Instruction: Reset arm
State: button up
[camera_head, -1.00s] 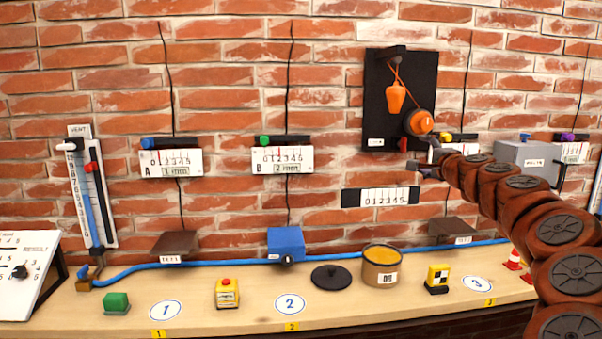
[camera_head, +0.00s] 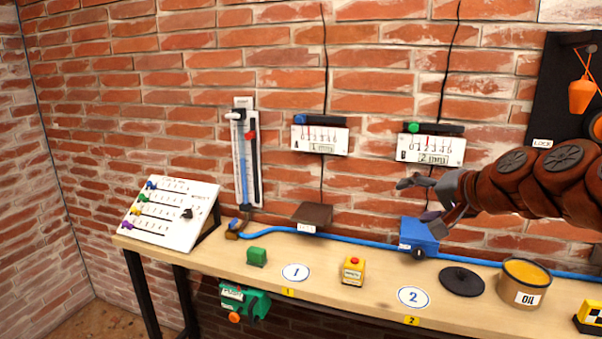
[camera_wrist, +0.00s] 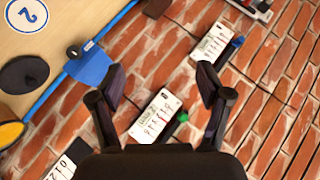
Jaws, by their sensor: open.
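My gripper (camera_head: 432,195) reaches in from the right in the head view, in front of the brick wall and above the blue box (camera_head: 418,233). Its two dark fingers are apart with nothing between them. In the wrist view the open fingers of my gripper (camera_wrist: 165,85) frame the wall and gauge B (camera_wrist: 157,115). My reddish-brown segmented arm (camera_head: 535,180) stretches to the right edge of the head view and hides part of the wall. The blue box also shows in the wrist view (camera_wrist: 90,68), left of the fingers.
The wooden bench (camera_head: 330,275) carries a white sloped panel (camera_head: 172,212), a green block (camera_head: 257,256), a yellow box with red button (camera_head: 353,270), a black lid (camera_head: 462,281) and an oil tin (camera_head: 524,284). Gauge A (camera_head: 320,139) and the vent scale (camera_head: 245,160) hang on the wall.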

jog(key=s+a+f+n+g+h+p, duration=0.1)
jog(key=s+a+f+n+g, duration=0.15)
jog(key=s+a+f, duration=0.45)
jog(key=s+a+f+n+g+p, duration=0.1)
jog(key=s+a+f+n+g, duration=0.2)
jog(key=s, duration=0.5)
jog(key=s+d+f+g+h, duration=0.1)
jog(key=s+f+g, duration=0.1)
jog(key=s, duration=0.5)
jog(key=s+d+f+n+g+h+p, duration=0.1)
jog(key=s+d+f+g+h, duration=0.1)
jog(key=s+f, duration=0.3)
jog(key=s+d+f+g+h, duration=0.1)
jog(key=s+d+f+g, duration=0.1)
jog(key=s, duration=0.8)
jog(key=shift+f+g+p, duration=0.3)
jog(key=shift+f+g, duration=0.15)
jog(key=shift+f, duration=0.35)
jog(key=shift+d+n, duration=0.15)
jog(key=shift+n, duration=0.1)
